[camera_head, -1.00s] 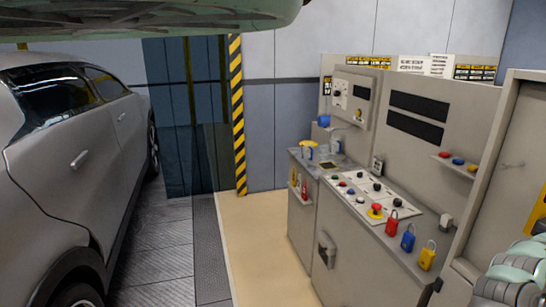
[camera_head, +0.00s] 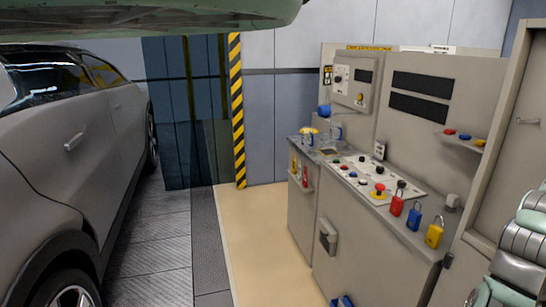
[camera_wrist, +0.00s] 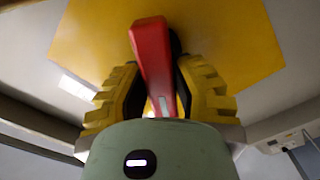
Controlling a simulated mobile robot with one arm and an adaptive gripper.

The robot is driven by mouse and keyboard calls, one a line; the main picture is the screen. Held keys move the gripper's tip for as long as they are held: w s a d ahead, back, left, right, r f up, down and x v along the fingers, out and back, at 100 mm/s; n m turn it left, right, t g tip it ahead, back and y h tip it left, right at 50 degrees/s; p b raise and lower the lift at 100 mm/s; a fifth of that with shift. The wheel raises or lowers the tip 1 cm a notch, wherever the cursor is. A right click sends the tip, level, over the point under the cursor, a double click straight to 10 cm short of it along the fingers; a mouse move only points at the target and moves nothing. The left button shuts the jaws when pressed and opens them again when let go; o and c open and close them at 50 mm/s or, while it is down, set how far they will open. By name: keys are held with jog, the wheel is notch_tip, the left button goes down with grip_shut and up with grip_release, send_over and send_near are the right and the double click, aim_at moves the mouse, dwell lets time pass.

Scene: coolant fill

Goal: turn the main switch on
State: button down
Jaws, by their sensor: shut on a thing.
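In the wrist view a red switch handle (camera_wrist: 150,52) stands out from a yellow plate (camera_wrist: 235,35). The handle lies between the yellow ridged fingers of my gripper (camera_wrist: 163,72), which are shut on it. It tilts slightly, its far end toward the upper left. The lower end is hidden behind the gripper body, and any on/off marking cannot be read. In the head view only my arm shows at the lower right. The gripper, the handle and the yellow plate are not visible there.
A tall cabinet (camera_head: 509,165) stands at the right. Beside it a control bench (camera_head: 362,240) carries buttons and red, blue and yellow padlocks (camera_head: 435,233). A grey car (camera_head: 85,160) is at the left under a raised green body.

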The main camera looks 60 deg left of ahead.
jog(key=m+b, duration=0.2)
jog(key=b, duration=0.1)
jog(key=m+b, duration=0.2)
jog(key=b, duration=0.1)
jog(key=m+b, duration=0.1)
jog(key=b, duration=0.2)
jog(key=shift+d+f+m, duration=0.2)
jog(key=shift+f+m, duration=0.1)
jog(key=shift+m, duration=0.1)
jog(key=m+b, duration=0.2)
jog(key=b, duration=0.1)
jog(key=m+b, duration=0.2)
jog(key=b, duration=0.1)
jog(key=shift+d+r+b, duration=0.2)
jog(key=shift+b, duration=0.1)
jog(key=shift+m, duration=0.3)
jog(key=shift+r+m+b, duration=0.15)
jog(key=shift+m+b, duration=0.15)
jog(key=shift+b, duration=0.05)
jog(key=c, duration=0.7)
grip_release()
jog(key=shift+d+r, duration=0.1)
jog(key=shift+r, duration=0.05)
jog(key=shift+c, duration=0.2)
jog(key=shift+s, duration=0.1)
jog(key=v, duration=1.2)
